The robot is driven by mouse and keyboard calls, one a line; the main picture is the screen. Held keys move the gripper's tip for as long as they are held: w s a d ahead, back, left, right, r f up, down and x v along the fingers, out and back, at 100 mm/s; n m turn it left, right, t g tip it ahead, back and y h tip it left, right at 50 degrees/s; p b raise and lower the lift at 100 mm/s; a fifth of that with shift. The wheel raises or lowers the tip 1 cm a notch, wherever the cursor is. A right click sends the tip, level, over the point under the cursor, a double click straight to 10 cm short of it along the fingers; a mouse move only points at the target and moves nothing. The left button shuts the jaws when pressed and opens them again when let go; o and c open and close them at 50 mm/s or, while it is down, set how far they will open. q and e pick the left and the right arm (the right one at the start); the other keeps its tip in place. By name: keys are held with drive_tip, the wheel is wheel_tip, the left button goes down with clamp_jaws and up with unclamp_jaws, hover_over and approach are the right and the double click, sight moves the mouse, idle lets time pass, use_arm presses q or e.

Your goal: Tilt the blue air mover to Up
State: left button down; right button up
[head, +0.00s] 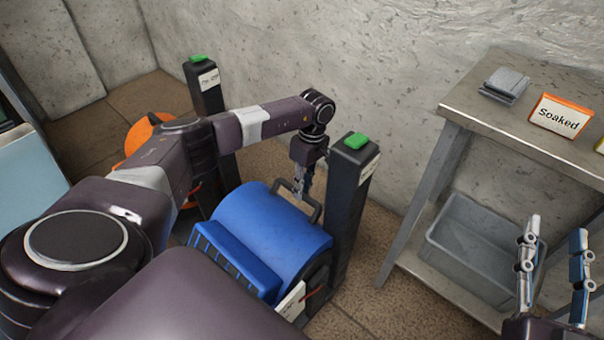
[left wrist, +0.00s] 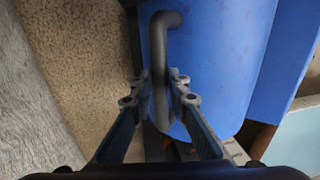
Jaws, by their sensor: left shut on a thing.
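The blue air mover (head: 268,232) stands on the floor, with its grille side facing the lower left. A dark handle (head: 313,207) sticks up from its top. My left gripper (head: 300,194) reaches down over it and is shut on the handle. In the left wrist view, the fingers (left wrist: 157,92) close on both sides of the dark handle bar (left wrist: 160,60), with the blue housing (left wrist: 215,60) behind it. My right gripper (head: 556,255) is at the lower right, fingers apart and empty, away from the air mover.
A dark post with a green top (head: 351,170) stands right beside the air mover. Another such post (head: 205,90) stands farther back, near an orange machine (head: 140,135). A grey bin (head: 470,240) sits beneath.

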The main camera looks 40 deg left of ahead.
use_arm(q)
drive_tip(key=shift+w+d, duration=0.1)
drive_tip(key=shift+w, duration=0.4)
drive_tip(key=c, duration=2.3)
unclamp_jaws()
drive_tip(key=shift+f, duration=0.1)
drive_tip(key=o, duration=0.5)
drive_tip(key=shift+w+f, duration=0.2)
drive_tip(key=shift+f, duration=0.05)
drive_tip(key=shift+c, duration=0.2)
use_arm(e)
drive_tip(key=shift+w+f, duration=0.15)
drive_tip(key=shift+w, duration=0.15)
use_arm(q)
drive_tip(key=shift+s+r, duration=0.1)
wheel_tip(320, 180, up, 12)
drive_tip(key=w, duration=0.1)
drive_tip(key=shift+w, duration=0.4)
drive_tip(key=shift+s+d+f, duration=0.1)
drive_tip(key=shift+f, duration=0.15)
use_arm(e)
drive_tip(key=shift+s, duration=0.15)
